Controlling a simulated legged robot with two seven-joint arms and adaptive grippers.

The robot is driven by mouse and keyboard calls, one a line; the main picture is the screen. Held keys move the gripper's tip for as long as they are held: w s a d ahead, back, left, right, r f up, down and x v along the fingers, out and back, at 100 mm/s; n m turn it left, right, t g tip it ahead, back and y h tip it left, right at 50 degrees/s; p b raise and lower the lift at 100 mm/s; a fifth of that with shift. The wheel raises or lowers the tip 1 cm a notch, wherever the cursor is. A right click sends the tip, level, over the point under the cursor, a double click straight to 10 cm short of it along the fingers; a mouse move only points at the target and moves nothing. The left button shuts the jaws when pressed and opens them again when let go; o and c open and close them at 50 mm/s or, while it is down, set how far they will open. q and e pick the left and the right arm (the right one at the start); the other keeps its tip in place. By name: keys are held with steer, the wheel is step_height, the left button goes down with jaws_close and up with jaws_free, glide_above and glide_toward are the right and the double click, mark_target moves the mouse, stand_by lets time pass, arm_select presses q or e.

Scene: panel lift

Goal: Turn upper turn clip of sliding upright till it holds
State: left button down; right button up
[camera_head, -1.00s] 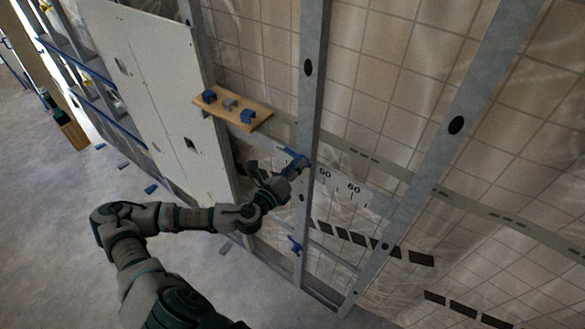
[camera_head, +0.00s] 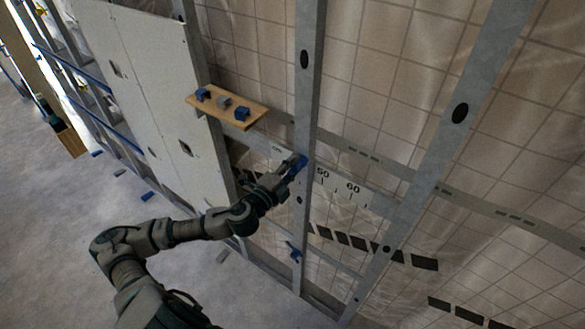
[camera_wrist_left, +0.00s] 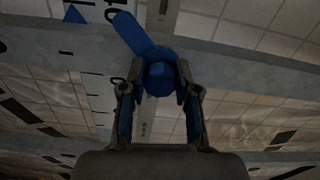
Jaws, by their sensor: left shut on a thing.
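The blue upper turn clip (camera_head: 301,160) sits on the sliding upright (camera_head: 307,100), a grey steel stud, at the crossing with a horizontal rail. My left gripper (camera_head: 291,167) reaches it from the lower left and covers part of it. In the left wrist view, the gripper (camera_wrist_left: 158,88) is shut on the round knob of the clip (camera_wrist_left: 132,33), one finger on each side. The clip's arm points up and left there. A blue lower turn clip (camera_head: 294,251) shows further down the same upright. My right gripper is not in view.
A wooden shelf (camera_head: 246,120) with two blue blocks and a grey one is just above my left forearm. A white panel (camera_head: 140,80) stands left. Another steel stud (camera_head: 440,150) stands right. The rail carries a scale (camera_head: 340,185) marked 50 and 60.

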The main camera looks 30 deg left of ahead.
arm_select(q)
steer(key=shift+f+n, duration=0.15)
steer(key=shift+n, duration=0.85)
steer(key=n, duration=0.2)
steer(key=shift+n, duration=0.3)
steer(key=shift+n+p, duration=1.15)
steer(key=shift+n, duration=1.15)
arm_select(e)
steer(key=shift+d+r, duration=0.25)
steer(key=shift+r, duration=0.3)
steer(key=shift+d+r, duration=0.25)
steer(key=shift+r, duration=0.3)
arm_select(q)
steer(key=shift+d, duration=0.1)
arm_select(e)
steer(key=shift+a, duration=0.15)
arm_select(q)
steer(key=c, duration=0.8)
jaws_free()
steer(key=shift+c, duration=0.2)
steer(key=shift+w, duration=0.25)
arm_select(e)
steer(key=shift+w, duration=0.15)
